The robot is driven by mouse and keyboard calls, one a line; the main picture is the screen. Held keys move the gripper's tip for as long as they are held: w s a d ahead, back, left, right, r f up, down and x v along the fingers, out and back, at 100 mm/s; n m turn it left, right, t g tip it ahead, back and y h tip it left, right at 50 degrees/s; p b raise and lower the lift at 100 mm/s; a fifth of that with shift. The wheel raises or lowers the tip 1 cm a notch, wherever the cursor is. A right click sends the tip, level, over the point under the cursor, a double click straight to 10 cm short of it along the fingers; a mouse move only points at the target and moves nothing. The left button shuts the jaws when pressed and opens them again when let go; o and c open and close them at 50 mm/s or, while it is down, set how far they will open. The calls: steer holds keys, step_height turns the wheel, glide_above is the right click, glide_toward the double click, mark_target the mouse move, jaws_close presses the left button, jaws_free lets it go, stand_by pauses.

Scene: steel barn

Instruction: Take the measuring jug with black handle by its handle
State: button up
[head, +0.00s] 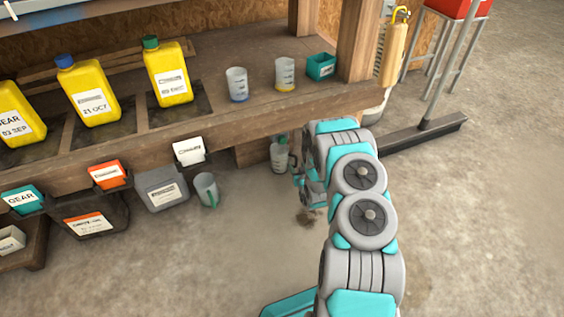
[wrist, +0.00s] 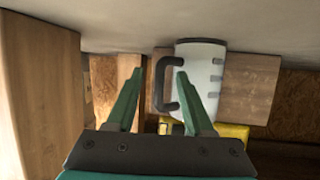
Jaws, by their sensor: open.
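The measuring jug with black handle (wrist: 203,75) is a whitish, see-through jug with dark marks on its side, standing on the floor. The wrist view shows it upside down. Its black handle (wrist: 163,90) sticks out to the left there, in line with the gap between my fingertips. My gripper (wrist: 159,72) is open, with one finger on each side of the handle; contact cannot be told. In the head view the jug (head: 279,158) stands below the shelf's front edge, just left of my arm's end, where my gripper is mostly hidden.
A jug with a green handle (head: 206,189) stands on the floor to the left, beside a grey container (head: 162,188). Two more jugs, one blue-based (head: 237,84) and one yellow-based (head: 285,74), stand on the wooden shelf (head: 222,42). The floor in front is clear.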

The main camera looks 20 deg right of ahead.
steer(key=shift+w, duration=0.2)
steer(key=shift+f, duration=0.1)
jaws_close()
steer(key=shift+s, duration=0.1)
stand_by(0.4)
